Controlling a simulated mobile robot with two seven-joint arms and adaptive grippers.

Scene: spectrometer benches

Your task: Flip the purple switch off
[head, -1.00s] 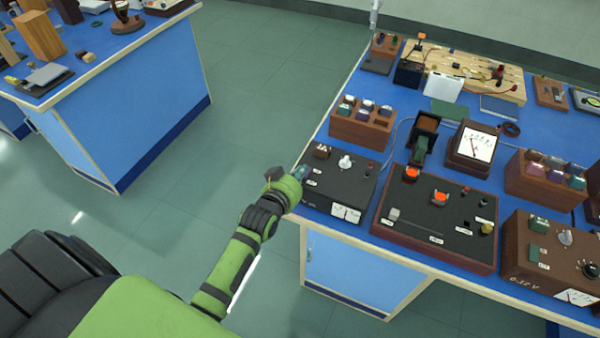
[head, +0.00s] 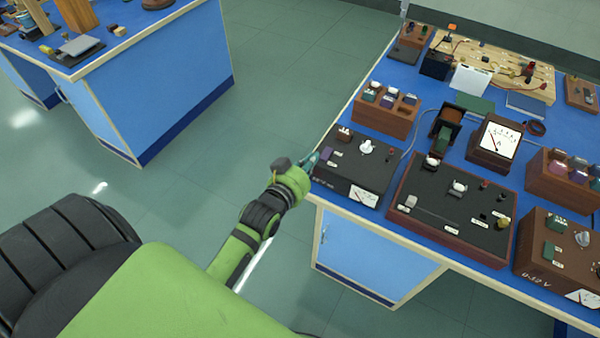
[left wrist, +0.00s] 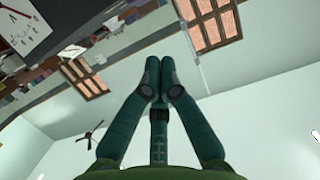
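The purple switch (head: 326,154) is a small purple rocker at the left end of the black-topped box (head: 352,170), which also carries a white knob and a meter. My left gripper (head: 314,160) is at the box's left edge, its teal fingertips right beside the switch; I cannot tell whether they touch it. In the left wrist view the fingers of my left gripper (left wrist: 160,78) are together, with nothing visible between them. The switch cannot be made out in that view. My right gripper is not in view.
A wider black panel (head: 450,215) with two pale, unlit lamps stands just right of the box. A wooden block with several coloured parts (head: 385,116) is behind it. Other instruments crowd the blue bench. Open floor (head: 270,100) separates it from another bench (head: 150,90).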

